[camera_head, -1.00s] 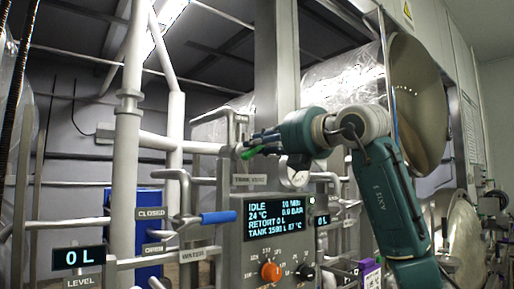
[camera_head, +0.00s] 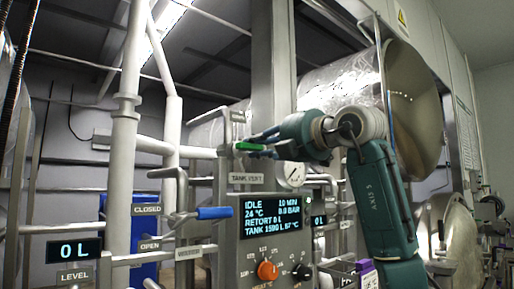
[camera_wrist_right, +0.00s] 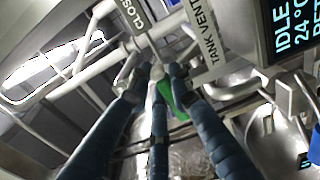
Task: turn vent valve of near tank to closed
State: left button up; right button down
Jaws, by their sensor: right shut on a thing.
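The tank vent valve has a green handle (camera_head: 250,146) above the TANK VENT plate (camera_head: 246,179) on the pipework in the head view. My right gripper (camera_head: 268,138) reaches in from the right and is shut on this green handle, which now lies about level. In the right wrist view, the green handle (camera_wrist_right: 166,92) shows between the dark fingers (camera_wrist_right: 160,80), partly hidden by them. A TANK VENT plate (camera_wrist_right: 206,38) and a CLOSED plate (camera_wrist_right: 133,14) are close by there. My left gripper is not in view.
A control panel (camera_head: 272,240) with a lit display stands below the valve. A blue-handled lever (camera_head: 214,213) sticks out to the left, near CLOSED (camera_head: 147,210) and OPEN (camera_head: 150,245) plates. White vertical pipes (camera_head: 122,160) stand at left. A round metal door (camera_head: 415,105) is behind my right arm.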

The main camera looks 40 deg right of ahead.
dwell(0.4)
jog(key=c, duration=1.5)
grip_release()
jog(key=shift+d, duration=0.1)
jog(key=shift+c, duration=0.2)
jog(key=shift+s, duration=0.1)
jog(key=s+d, duration=0.1)
jog(key=s, duration=1.1)
